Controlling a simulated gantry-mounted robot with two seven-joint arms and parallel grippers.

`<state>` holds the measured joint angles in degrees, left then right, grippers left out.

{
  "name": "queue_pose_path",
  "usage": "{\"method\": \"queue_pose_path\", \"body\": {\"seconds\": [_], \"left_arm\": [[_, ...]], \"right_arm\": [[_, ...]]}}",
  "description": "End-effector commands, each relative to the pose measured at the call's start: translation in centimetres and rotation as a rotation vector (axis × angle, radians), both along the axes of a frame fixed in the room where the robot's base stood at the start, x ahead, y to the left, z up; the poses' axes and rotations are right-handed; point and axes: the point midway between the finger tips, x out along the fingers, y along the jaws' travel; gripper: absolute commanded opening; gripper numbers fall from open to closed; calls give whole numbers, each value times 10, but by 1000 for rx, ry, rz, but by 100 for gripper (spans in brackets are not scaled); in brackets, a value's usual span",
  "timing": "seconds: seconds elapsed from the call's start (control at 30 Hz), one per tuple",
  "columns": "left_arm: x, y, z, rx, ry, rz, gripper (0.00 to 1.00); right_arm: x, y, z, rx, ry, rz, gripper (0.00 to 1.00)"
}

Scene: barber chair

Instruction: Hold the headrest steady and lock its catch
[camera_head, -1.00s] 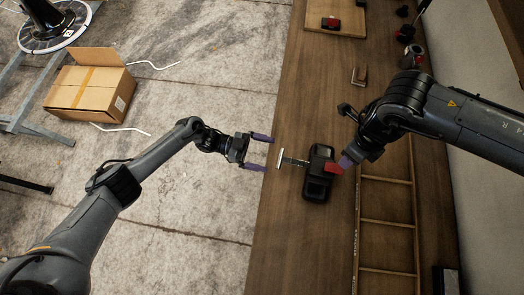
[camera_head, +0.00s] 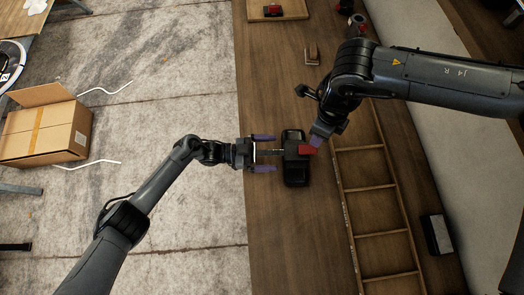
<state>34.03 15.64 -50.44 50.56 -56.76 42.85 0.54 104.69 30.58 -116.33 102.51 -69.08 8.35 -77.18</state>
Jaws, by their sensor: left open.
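The black headrest (camera_head: 295,178) lies on the wooden bench, with a red catch (camera_head: 306,149) on its right side. A thin post (camera_head: 277,151) sticks out of its left side and ends in a pale crossbar (camera_head: 254,153). My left gripper (camera_head: 271,153) is open, its two purple fingers above and below the post in the picture, with the crossbar between them near the palm. No grip shows. My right gripper (camera_head: 317,139) is at the red catch from the upper right; its fingers overlap in view, so contact and opening are unclear.
The bench (camera_head: 275,250) is clear in front of and behind the headrest. A small brown block (camera_head: 312,55) and a board (camera_head: 291,8) lie farther back. A cardboard box (camera_head: 40,130) stands on the floor at left.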

Motion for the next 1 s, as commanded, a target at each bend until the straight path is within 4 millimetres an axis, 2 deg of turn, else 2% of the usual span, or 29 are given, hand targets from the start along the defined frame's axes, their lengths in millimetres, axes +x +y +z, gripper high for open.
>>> {"method": "queue_pose_path", "body": {"seconds": [0.27,0.7,0.73,0.8,1.0], "left_arm": [[0,-1,0,0,0,0,98],[0,0,0,0,0,0,31],[0,0,0,0,0,0,94],[0,0,0,0,0,0,100],[0,0,0,0,0,0,100]], "right_arm": [[0,0,0,0,0,0,43],[0,0,0,0,0,0,43],[0,0,0,0,0,0,43],[0,0,0,0,0,0,43],[0,0,0,0,0,0,43]]}}
